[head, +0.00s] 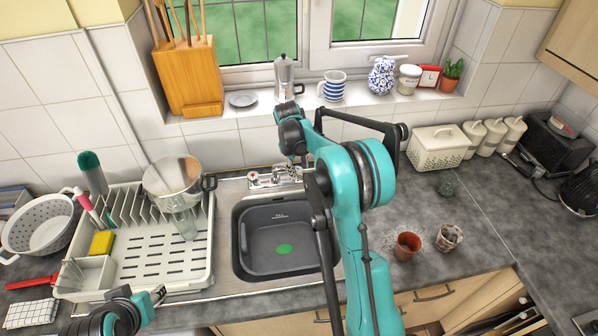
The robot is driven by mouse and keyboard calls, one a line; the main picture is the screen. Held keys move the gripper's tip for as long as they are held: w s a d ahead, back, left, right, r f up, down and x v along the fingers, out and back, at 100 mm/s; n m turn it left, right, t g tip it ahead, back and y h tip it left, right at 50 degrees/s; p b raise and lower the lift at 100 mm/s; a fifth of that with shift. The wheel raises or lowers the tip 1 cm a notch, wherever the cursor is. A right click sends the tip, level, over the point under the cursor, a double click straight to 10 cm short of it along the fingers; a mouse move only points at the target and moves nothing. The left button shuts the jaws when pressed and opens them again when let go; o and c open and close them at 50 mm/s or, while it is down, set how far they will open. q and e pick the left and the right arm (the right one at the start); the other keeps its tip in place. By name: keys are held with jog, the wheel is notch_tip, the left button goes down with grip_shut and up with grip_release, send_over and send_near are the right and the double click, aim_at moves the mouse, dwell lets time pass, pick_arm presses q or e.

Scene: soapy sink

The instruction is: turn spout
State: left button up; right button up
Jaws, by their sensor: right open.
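The chrome tap (274,178) stands on the back rim of the sink (236,240), with a small red mark on its left side. Its spout is not clearly visible; my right arm covers the area just right of the tap body. My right gripper (303,161) is above and beside the tap's right end, open, with its fingers small and partly hidden by the arm. I cannot tell whether it touches the tap. My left gripper (156,295) is low at the left, in front of the drying rack and far from the tap; its fingers are barely visible.
A grey basin (262,254) with a green patch sits in the sink. Left are a white drying rack (203,262), a pot (172,180) and a colander (40,225). Right are two small pots (406,246) and a white basket (438,148). The windowsill holds a mug (333,87).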

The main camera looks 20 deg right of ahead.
jog(key=shift+w+d+f, duration=0.1)
jog(key=shift+d+f, duration=0.05)
jog(key=shift+f, duration=0.55)
jog(key=shift+d+f, duration=0.1)
jog(key=shift+f, duration=0.6)
grip_shut()
pick_arm(q)
jog(key=shift+f, duration=0.1)
